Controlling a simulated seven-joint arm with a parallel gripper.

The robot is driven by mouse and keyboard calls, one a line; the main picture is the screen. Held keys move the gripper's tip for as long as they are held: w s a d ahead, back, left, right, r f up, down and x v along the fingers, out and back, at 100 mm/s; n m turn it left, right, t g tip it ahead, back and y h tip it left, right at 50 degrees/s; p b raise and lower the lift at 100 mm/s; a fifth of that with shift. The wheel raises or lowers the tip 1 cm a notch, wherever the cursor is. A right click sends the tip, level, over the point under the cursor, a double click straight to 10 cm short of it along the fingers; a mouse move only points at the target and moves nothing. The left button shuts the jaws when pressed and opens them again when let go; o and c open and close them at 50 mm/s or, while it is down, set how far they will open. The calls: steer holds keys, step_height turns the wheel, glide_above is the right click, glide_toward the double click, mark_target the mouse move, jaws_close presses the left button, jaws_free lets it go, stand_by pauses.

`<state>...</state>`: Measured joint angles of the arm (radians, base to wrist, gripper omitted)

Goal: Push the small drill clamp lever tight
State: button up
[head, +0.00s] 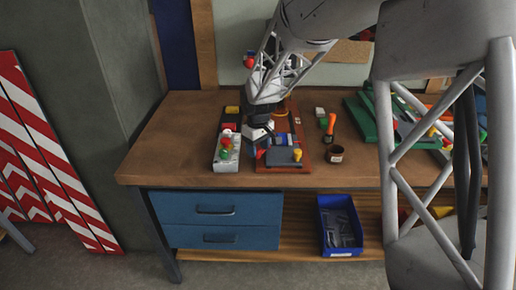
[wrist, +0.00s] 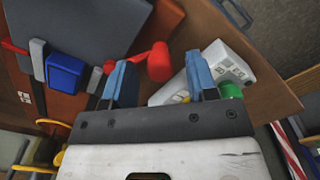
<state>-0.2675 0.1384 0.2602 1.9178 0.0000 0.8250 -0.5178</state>
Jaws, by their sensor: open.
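A red lever with a thick rounded end (wrist: 159,62), which looks like the clamp lever, shows in the wrist view. My gripper (wrist: 158,72) is open, its two blue fingertips on either side of that red end in the picture. I see no clear contact, and the depth between them cannot be told. A large grey block (wrist: 75,30) lies beside the lever, with a blue block (wrist: 65,74) to its lower left. In the head view, my gripper (head: 265,138) is low over the left part of the reddish drill base (head: 290,167) and hides part of it.
A pale control box (head: 226,157) with green and red buttons stands just left of my gripper. A brown cup (head: 334,154) and an orange-handled tool (head: 329,127) lie to the right. Green trays (head: 365,117) stand farther right. The workbench's left part (head: 170,150) is clear.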

mark_target(271, 160)
steer(key=shift+f, duration=0.2)
jaws_close()
stand_by(0.3)
steer(key=shift+d, duration=0.15)
steer(key=d+n, duration=0.1)
steer(key=n, duration=0.1)
steer(key=s+d+n, duration=0.1)
steer(key=n, duration=0.1)
steer(key=shift+d+n, duration=0.55)
steer(key=shift+n, duration=0.5)
steer(key=shift+d+n, duration=0.55)
steer(key=shift+n, duration=0.5)
